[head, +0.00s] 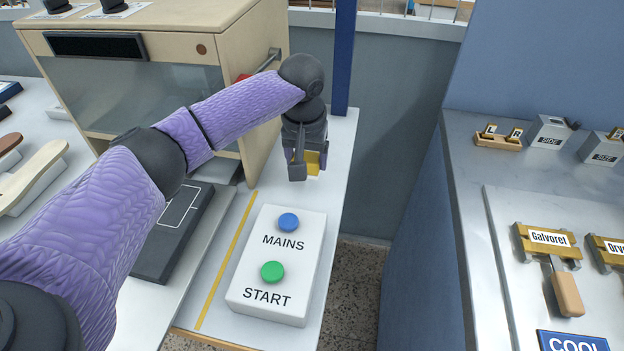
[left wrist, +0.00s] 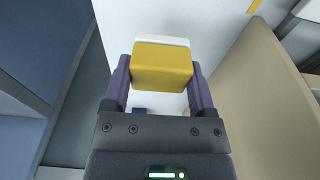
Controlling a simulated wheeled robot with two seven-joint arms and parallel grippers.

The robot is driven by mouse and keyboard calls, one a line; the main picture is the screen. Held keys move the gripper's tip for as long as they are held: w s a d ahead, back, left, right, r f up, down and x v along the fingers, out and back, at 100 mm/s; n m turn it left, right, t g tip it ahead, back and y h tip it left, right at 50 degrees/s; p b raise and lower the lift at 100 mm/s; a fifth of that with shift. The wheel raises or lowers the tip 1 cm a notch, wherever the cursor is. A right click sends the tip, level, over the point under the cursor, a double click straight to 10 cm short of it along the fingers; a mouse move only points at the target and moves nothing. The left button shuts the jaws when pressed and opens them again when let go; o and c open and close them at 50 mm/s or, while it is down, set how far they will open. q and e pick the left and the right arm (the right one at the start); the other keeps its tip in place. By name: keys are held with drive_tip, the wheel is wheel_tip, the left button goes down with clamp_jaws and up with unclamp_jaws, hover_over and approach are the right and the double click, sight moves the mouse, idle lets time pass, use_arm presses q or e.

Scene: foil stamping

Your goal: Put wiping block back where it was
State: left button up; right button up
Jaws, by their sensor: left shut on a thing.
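The wiping block (head: 313,162) is yellow, and in the left wrist view it shows a yellow body (left wrist: 161,67) with a white layer at its far edge. My left gripper (head: 305,165) is shut on it, with one finger on each side. The gripper points down over the white bench top, between the control box and the blue post. The fingers hide part of the block in the head view. I cannot tell whether the block touches the bench. My right gripper is not in view.
A white control box (head: 280,262) with MAINS and START buttons stands in front of the gripper. A wooden machine cabinet (head: 245,75) is close on the left, and a blue post (head: 344,60) stands behind. A floor gap separates the bench from the grey right-hand table (head: 465,190).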

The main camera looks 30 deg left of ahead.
use_arm(q)
wheel_tip(320, 180, down, 4)
drive_tip(key=shift+b, duration=0.65)
drive_tip(key=shift+r, duration=0.15)
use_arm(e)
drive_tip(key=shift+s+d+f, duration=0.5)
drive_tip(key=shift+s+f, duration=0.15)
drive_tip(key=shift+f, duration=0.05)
use_arm(q)
drive_tip(key=o, duration=1.1)
drive_tip(key=r+p, duration=0.1)
drive_tip(key=r, duration=0.2)
drive_tip(key=r+p, duration=0.2)
drive_tip(key=r, duration=0.2)
drive_tip(key=s+r+p, duration=0.1)
drive_tip(key=r+p, duration=0.1)
drive_tip(key=r, duration=0.2)
drive_tip(key=shift+s+d+r, duration=0.1)
drive_tip(key=shift+d, duration=0.1)
drive_tip(key=shift+s+r+p, duration=0.1)
drive_tip(key=shift+r+p, duration=0.2)
drive_tip(key=shift+r, duration=0.15)
drive_tip(key=shift+f, duration=0.1)
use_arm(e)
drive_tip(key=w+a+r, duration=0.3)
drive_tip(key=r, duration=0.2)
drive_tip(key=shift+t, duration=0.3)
